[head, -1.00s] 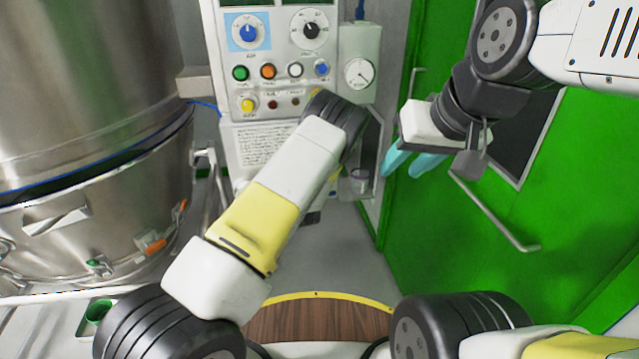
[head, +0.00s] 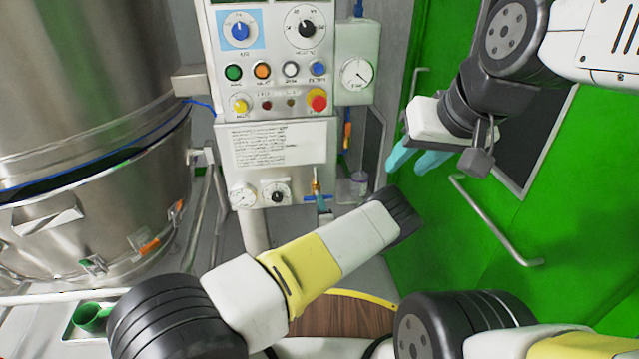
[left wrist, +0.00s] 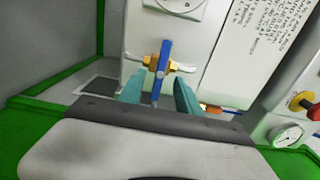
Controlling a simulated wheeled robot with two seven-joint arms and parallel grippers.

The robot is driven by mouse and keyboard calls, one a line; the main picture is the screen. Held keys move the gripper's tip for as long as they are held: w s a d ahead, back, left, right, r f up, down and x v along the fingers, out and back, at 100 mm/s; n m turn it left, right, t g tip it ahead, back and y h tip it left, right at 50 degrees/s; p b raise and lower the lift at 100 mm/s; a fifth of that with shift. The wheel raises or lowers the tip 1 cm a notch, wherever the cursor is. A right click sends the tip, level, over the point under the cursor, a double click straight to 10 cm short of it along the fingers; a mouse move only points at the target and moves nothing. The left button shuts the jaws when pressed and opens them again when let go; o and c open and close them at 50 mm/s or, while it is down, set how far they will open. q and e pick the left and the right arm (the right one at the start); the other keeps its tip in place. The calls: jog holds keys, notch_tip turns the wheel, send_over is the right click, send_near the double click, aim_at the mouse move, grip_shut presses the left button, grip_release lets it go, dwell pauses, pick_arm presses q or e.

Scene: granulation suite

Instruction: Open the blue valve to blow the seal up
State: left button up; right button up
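The blue valve is a blue lever (left wrist: 164,62) on a brass body (left wrist: 181,67), and the lever lies crosswise to the brass. In the head view the blue lever (head: 310,198) sits low on the white panel, under the brass stem (head: 316,183). My left gripper (left wrist: 157,86) is open, with teal fingers apart on either side of the lever's near end in the left wrist view; I cannot tell whether they touch it. In the head view it is largely hidden near my left forearm. My right gripper (head: 413,158) looks open and empty before the green door.
The control panel (head: 222,60) carries knobs, buttons and a red stop button (head: 317,101). A gauge box (head: 357,75) stands at its right. A large steel vessel (head: 90,120) fills the left. The green door (head: 480,245) with a handle (head: 490,220) is at right.

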pick_arm(q)
jog(key=w, duration=0.5)
jog(key=shift+a, duration=0.35)
grip_shut()
